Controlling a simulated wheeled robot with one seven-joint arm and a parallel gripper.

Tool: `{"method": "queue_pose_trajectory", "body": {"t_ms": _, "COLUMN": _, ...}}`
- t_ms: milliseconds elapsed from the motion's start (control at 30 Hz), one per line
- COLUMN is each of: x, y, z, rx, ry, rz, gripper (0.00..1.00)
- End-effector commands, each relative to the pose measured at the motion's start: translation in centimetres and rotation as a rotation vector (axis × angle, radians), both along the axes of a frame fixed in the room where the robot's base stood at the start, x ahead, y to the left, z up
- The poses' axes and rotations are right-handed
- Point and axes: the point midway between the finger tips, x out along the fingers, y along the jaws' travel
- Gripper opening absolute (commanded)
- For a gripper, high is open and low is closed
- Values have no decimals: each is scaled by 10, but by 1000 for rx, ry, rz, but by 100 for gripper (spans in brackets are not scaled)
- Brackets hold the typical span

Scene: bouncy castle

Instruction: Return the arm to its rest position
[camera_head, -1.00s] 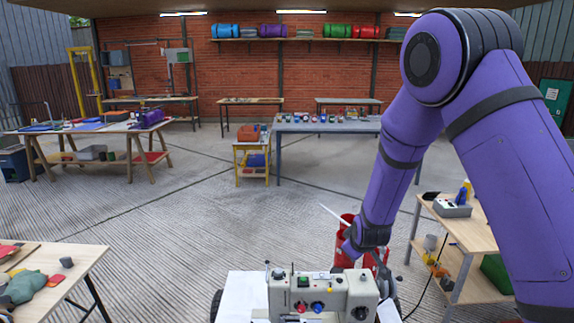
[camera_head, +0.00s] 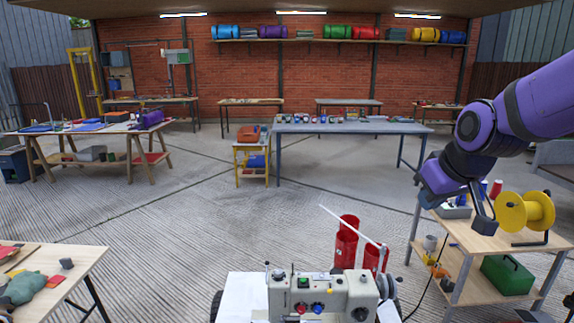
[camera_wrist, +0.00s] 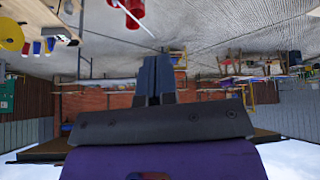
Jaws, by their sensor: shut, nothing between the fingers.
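My gripper (camera_wrist: 156,60) shows in the wrist view, its two dark fingers side by side and shut with nothing between them. That view is upside down, and the fingers point toward the tables and brick wall at the back. In the head view my purple arm comes in from the right edge, bent at the elbow. Its end hangs above or in front of the wooden shelf table (camera_head: 470,238) at the right. The fingers cannot be made out clearly there, and I cannot tell how far they are from the table's things.
A yellow spool (camera_head: 525,212) and a green box (camera_head: 507,275) are on the shelf table. Red cylinders (camera_head: 346,243) stand behind a beige machine (camera_head: 322,293) at the front centre. A blue table (camera_head: 350,127) stands farther back. The middle floor is open.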

Motion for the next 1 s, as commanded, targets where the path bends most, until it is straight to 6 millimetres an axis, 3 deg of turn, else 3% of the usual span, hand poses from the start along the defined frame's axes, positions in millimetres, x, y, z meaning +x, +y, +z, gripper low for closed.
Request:
{"method": "queue_pose_trajectory", "body": {"t_ms": 100, "x": -36, "y": -9, "z": 20, "rx": 17, "ry": 10, "rz": -44, "gripper": 0}}
{"method": "queue_pose_trajectory", "body": {"t_ms": 300, "x": -96, "y": -21, "z": 40, "rx": 35, "ry": 36, "rz": -121, "gripper": 0}}
{"method": "queue_pose_trajectory", "body": {"t_ms": 600, "x": -171, "y": -33, "z": 51, "rx": 42, "ry": 70, "rz": -232, "gripper": 0}}
{"method": "queue_pose_trajectory", "body": {"t_ms": 767, "x": -186, "y": -35, "z": 50, "rx": 41, "ry": 79, "rz": -259, "gripper": 0}}
{"method": "queue_pose_trajectory", "body": {"t_ms": 1000, "x": -188, "y": -35, "z": 50, "rx": 41, "ry": 81, "rz": -262, "gripper": 0}}
